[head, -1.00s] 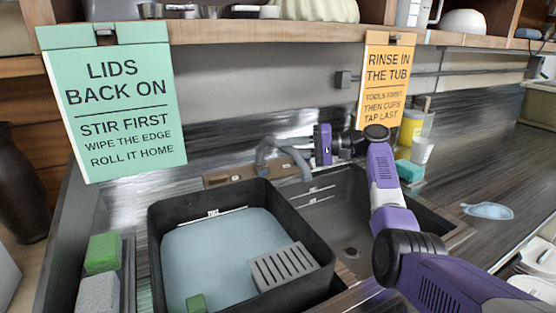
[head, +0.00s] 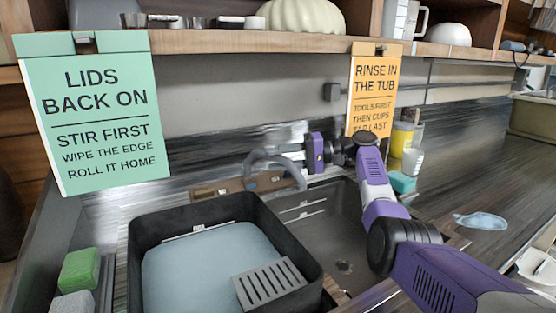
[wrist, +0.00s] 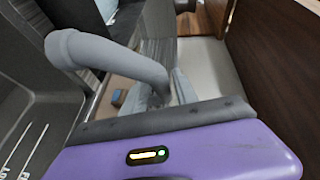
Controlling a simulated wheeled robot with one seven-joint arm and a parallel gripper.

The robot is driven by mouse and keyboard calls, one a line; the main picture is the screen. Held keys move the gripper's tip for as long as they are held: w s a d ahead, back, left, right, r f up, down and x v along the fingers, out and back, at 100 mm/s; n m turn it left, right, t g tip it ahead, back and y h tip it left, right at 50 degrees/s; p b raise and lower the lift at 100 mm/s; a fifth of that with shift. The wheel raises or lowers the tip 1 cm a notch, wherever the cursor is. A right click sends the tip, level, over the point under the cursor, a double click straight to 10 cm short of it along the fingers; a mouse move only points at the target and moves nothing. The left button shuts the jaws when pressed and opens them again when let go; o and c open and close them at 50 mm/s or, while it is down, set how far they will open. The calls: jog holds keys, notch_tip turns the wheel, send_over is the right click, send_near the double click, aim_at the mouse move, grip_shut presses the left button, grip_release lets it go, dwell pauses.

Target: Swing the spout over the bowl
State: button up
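The grey arched spout (head: 286,165) rises behind the sink at its back left. Its free end hangs near the back left corner of the dark sink bowl (head: 335,225). My gripper (head: 296,155) reaches in from the right, with its purple body close beside the spout. In the wrist view the spout (wrist: 110,54) curves up and left from between what look like two pale grey fingers (wrist: 158,92). The purple body hides part of the fingers, and I cannot tell whether they press on the pipe.
A black tub (head: 308,270) of bluish liquid with a slotted grey block (head: 268,284) stands left of the bowl. A green sign (head: 95,115) and an orange sign (head: 375,90) hang from the shelf (head: 250,40). A teal sponge (head: 402,182) and cups stand right of the bowl.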

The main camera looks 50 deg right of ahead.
jog(key=shift+o, duration=0.2)
jog(key=v, duration=0.7)
jog(key=shift+s+d, duration=0.25)
jog(key=shift+d, duration=0.05)
